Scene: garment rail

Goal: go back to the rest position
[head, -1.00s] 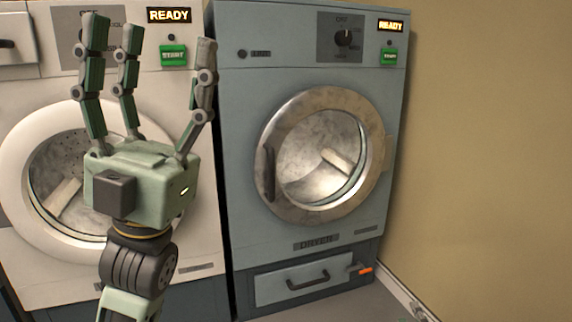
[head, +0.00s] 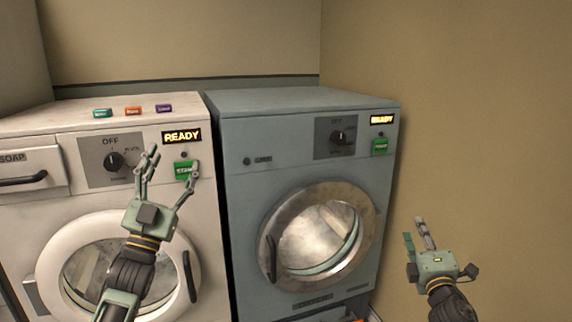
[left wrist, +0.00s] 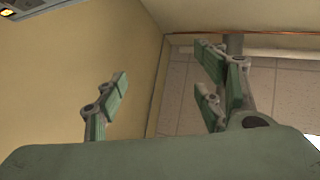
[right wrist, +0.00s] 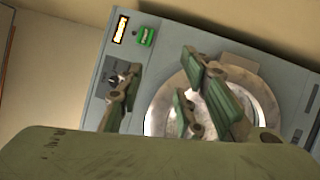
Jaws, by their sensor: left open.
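My left gripper (head: 170,162) is raised in front of the white washer (head: 110,205), with its fingers spread and empty. Its fingertips overlap the washer's green start button (head: 186,171) in the head view; I cannot tell how far apart they are in depth. The left wrist view shows its fingers (left wrist: 160,75) apart with nothing between them. My right gripper (head: 440,245) is at the lower right of the head view, in front of the tan wall. In the right wrist view its fingers (right wrist: 160,72) are apart and empty, facing the dryer.
The blue-grey dryer (head: 290,170) stands right of the washer, its round door (head: 318,238) shut and its display (head: 382,119) reading READY. The washer display (head: 182,136) also reads READY. Several coloured labels lie on the washer top. The tan wall (head: 480,120) bounds the right side.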

